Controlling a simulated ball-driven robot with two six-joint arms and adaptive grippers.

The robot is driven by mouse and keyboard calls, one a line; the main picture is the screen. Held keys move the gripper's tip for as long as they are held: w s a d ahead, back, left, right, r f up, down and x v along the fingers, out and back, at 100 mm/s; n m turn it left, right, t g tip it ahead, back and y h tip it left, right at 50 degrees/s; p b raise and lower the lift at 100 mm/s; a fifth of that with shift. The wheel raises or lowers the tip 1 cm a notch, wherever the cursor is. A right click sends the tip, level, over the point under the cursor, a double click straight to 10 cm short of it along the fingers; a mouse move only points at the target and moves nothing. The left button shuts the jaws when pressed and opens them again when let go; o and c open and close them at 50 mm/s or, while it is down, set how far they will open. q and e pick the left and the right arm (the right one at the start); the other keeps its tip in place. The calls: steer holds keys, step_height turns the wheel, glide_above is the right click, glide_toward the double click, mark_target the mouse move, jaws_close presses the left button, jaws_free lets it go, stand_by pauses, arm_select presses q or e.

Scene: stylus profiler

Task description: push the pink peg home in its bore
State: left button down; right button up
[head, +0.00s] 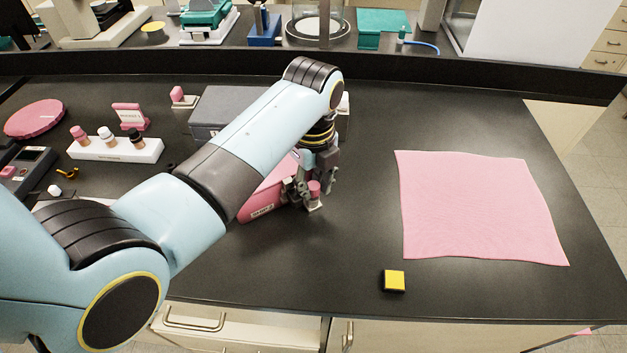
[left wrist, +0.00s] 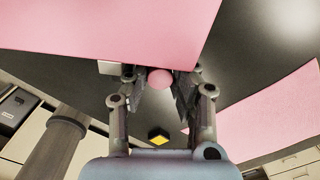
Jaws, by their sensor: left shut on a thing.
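The pink peg (head: 314,188) shows as a small pink end at the fingertips of my left gripper (head: 306,196). In the left wrist view the rounded pink end of the peg (left wrist: 160,79) sits between the two fingers of the left gripper (left wrist: 158,90), which is shut on it. A pink block (head: 262,209) with a white label stands just left of the gripper, partly hidden behind my forearm. It also fills the top of the left wrist view (left wrist: 110,25). I cannot see the bore. My right gripper is not in view.
A grey case (head: 213,112) lies behind my arm. A white rack (head: 115,150) with several small bottles stands at the left. A pink cloth (head: 478,207) lies at the right, with a yellow block (head: 394,281) in front. The black bench between gripper and cloth is clear.

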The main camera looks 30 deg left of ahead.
arm_select(q)
steer(key=shift+s+a+f, duration=0.1)
steer(key=shift+a+f, duration=0.05)
steer(key=shift+a+r+p, duration=0.1)
steer(key=shift+r+p, duration=0.35)
steer(key=shift+r, duration=1.05)
steer(key=c, duration=1.7)
jaws_free()
jaws_close()
steer(key=shift+f, duration=0.15)
steer(key=shift+f, duration=0.8)
